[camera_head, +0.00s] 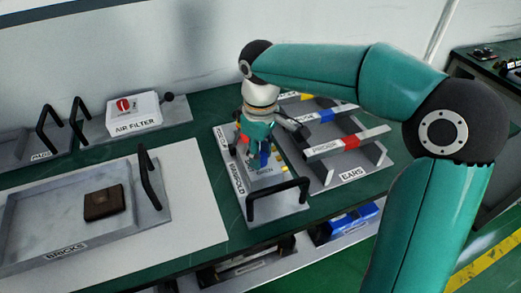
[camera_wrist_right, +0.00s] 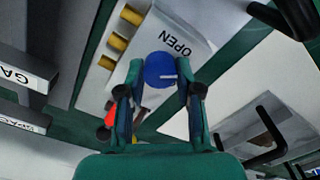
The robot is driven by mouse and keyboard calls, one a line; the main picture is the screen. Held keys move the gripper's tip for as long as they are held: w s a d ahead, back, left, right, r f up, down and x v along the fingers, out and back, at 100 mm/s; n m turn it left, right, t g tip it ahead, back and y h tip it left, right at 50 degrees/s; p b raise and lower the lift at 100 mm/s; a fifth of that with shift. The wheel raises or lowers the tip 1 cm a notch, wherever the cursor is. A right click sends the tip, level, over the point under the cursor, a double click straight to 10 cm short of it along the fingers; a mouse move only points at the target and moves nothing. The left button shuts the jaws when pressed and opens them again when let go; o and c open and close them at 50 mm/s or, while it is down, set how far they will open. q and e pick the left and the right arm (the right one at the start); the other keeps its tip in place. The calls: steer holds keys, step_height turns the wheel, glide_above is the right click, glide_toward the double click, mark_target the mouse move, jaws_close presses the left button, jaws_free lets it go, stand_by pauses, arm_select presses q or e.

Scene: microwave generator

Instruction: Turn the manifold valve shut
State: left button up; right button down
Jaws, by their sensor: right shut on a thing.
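The manifold (camera_head: 275,205) is a grey tray-like unit with a black handle, labelled MANIFOLD and OPEN, in the middle of the bench. Its valve is a round blue knob (camera_wrist_right: 160,70) with a white mark that points right in the right wrist view, beside the word OPEN. My right gripper (camera_wrist_right: 160,84) has its fingers on either side of the knob, shut on it. In the head view my right gripper (camera_head: 260,150) comes down over the manifold and hides most of the knob. My left gripper is in neither view.
Brass fittings (camera_wrist_right: 118,42) and a red part (camera_wrist_right: 112,116) sit close to the knob. The EARS rack (camera_head: 352,174) stands right of the manifold. The BRICKS tray (camera_head: 50,215) and AIR FILTER unit (camera_head: 150,125) are left. Black handles stick up from several units.

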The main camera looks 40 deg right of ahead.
steer(key=m, duration=0.3)
steer(key=shift+m, duration=0.3)
steer(key=shift+m+p, duration=0.35)
steer(key=shift+m, duration=1.55)
steer(key=c, duration=0.8)
jaws_free()
steer(key=shift+o, duration=0.2)
step_height(320, 180, up, 12)
steer(key=shift+f, duration=0.1)
